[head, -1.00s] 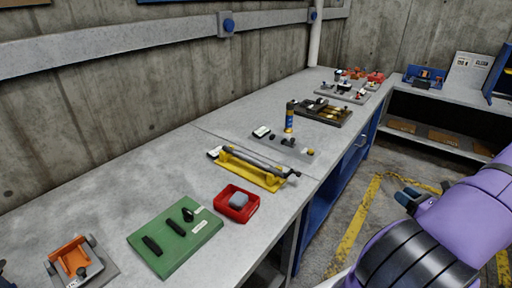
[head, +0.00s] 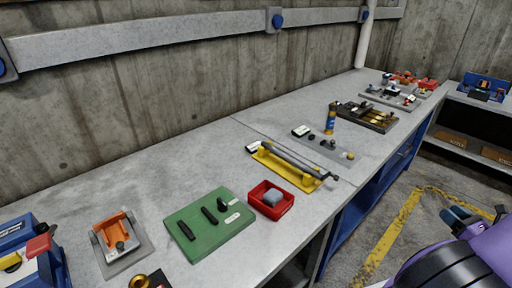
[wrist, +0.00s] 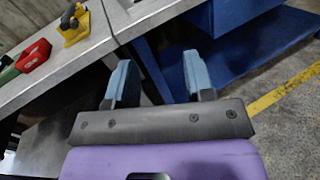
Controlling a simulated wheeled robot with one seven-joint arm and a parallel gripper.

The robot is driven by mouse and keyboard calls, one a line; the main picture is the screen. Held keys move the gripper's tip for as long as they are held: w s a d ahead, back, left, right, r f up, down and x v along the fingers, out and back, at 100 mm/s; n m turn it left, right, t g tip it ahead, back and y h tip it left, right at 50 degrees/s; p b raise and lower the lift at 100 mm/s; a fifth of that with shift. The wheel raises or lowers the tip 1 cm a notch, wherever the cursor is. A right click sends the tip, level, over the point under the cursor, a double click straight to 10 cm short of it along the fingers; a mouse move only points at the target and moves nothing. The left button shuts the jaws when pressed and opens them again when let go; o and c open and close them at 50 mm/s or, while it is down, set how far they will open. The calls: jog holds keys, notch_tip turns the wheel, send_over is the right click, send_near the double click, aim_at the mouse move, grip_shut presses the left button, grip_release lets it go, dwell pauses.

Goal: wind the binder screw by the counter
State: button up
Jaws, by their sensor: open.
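A yellow fixture (head: 285,167) with a long dark screw rod (head: 300,160) lies on the grey bench, and I take it for the binder screw. A small white-faced block (head: 252,147) sits at its far left end; I cannot tell whether this is the counter. In the wrist view a piece of a yellow fixture (wrist: 73,24) shows at the top left. My gripper (wrist: 160,82) is open and empty, its two blue-grey fingers apart. In the head view my gripper (head: 478,217) is at the lower right, off the bench's front side and apart from the fixture.
A red tray (head: 289,208) with a grey lump and a green board (head: 188,254) lie left of the fixture. A grey plate with a blue-yellow cylinder (head: 331,119) stands beyond it. An orange fixture (head: 105,225) is at the left. Floor before the bench is clear.

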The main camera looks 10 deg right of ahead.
jog(key=shift+c, duration=0.2)
jog(key=shift+w, duration=0.1)
grip_shut()
jog(key=w+a+r+n+g+y, duration=0.4)
jog(key=w+a+n+g+y, duration=0.4)
jog(key=w+a+n+g, duration=0.55)
jog(key=w+a+r+n+g+h, duration=0.5)
jog(key=w+a+r+n+h, duration=0.2)
jog(key=w+a+r+n, duration=0.45)
jog(key=shift+m, duration=0.4)
jog(key=x, duration=0.4)
jog(key=d+x, duration=0.1)
jog(key=x, duration=0.7)
jog(key=shift+w+d+f, duration=0.15)
jog(key=shift+w+f, duration=0.1)
